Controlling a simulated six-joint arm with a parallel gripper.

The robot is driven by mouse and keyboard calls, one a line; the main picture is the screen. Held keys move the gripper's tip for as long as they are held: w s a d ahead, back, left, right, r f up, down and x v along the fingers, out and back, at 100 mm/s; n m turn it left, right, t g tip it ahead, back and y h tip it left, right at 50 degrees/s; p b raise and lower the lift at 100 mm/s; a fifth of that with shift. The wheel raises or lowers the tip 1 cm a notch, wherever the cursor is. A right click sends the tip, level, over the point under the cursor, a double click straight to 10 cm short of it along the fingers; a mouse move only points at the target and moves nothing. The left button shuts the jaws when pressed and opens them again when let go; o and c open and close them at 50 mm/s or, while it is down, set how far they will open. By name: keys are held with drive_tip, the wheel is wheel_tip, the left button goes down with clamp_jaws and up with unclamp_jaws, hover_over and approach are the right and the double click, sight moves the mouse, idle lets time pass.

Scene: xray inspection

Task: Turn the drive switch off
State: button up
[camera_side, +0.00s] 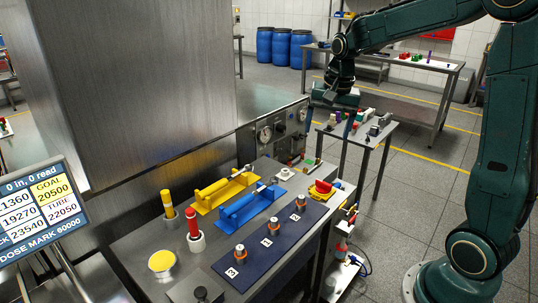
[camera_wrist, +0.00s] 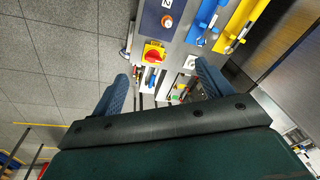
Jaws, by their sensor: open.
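A red rotary switch on a yellow base (camera_side: 322,188), likely the drive switch, sits at the right end of the bench. In the wrist view the red and yellow switch (camera_wrist: 154,54) lies ahead of the fingers, nearly between them in the picture. Its red handle shows from above, but I cannot read its position marks. My gripper (camera_side: 331,118) is up in the air, behind and above the switch in the side view, and touches nothing. In the wrist view my gripper (camera_wrist: 163,76) is open and empty, its two blue fingers wide apart.
A dark blue mat (camera_side: 262,278) holds several small numbered parts. A blue cradle (camera_side: 248,207) and a yellow cradle (camera_side: 222,190) stand beside it. A gauge panel (camera_side: 272,132) rises at the bench's back. A small side table (camera_side: 368,142) with loose items stands under my gripper.

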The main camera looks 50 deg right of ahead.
sight(324, 182)
drive_tip(key=w+d+f+m+g, duration=0.1)
drive_tip(key=w+d+f+m, duration=0.1)
drive_tip(key=d+f, duration=0.3)
drive_tip(key=w+d+f+m, duration=0.3)
drive_tip(key=d+f+m, duration=0.1)
drive_tip(key=d+f, duration=0.2)
drive_tip(key=shift+d+f+g+y, duration=0.3)
drive_tip(key=shift+f+g, duration=0.05)
drive_tip(key=shift+g, duration=0.05)
drive_tip(key=shift+f, duration=0.15)
wheel_tip(324, 182, down, 13)
drive_tip(key=shift+f, duration=0.2)
drive_tip(key=c, duration=1)
